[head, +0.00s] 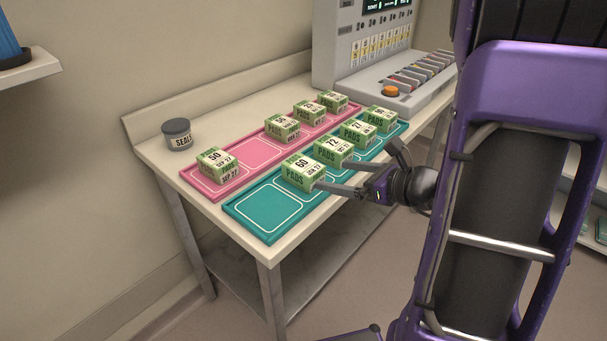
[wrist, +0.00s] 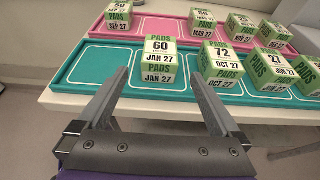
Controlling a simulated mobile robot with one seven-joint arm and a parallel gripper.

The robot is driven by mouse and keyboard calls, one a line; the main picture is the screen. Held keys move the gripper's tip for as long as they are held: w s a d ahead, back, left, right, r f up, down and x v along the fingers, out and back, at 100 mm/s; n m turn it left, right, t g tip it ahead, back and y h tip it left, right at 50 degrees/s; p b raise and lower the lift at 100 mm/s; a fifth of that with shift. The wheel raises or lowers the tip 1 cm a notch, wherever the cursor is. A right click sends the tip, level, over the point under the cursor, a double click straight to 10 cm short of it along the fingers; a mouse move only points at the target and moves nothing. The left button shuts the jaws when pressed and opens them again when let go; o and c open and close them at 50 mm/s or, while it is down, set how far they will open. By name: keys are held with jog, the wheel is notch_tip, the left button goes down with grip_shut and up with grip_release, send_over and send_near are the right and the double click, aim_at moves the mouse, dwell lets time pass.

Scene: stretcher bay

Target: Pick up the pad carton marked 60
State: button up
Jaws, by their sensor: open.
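The pad carton marked 60 (head: 302,171) is a green and white box labelled JAN 27. It stands upright in a marked slot of the teal tray (head: 262,222). In the wrist view the carton marked 60 (wrist: 158,62) is just beyond the fingertips, a little left of midway between them. My gripper (head: 358,170) is open and empty, reaching over the tray's front edge from the right. In the wrist view its two fingers (wrist: 160,92) are spread wide, and I see no clear contact with the carton.
The carton marked 72 (head: 333,148) stands to the right of 60, with more cartons beyond it. The pink tray (head: 228,189) behind holds several cartons, including 50 (head: 215,164). A grey SEALS tub (head: 177,134) and a control console (head: 390,90) stand on the table.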

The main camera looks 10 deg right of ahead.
aim_at(312, 169)
jog(key=b+x, duration=0.1)
jog(key=x, duration=1)
jog(key=shift+r, duration=0.15)
jog(key=shift+c, duration=0.2)
jog(key=c, duration=1.4)
jog(key=shift+r, duration=0.15)
grip_shut()
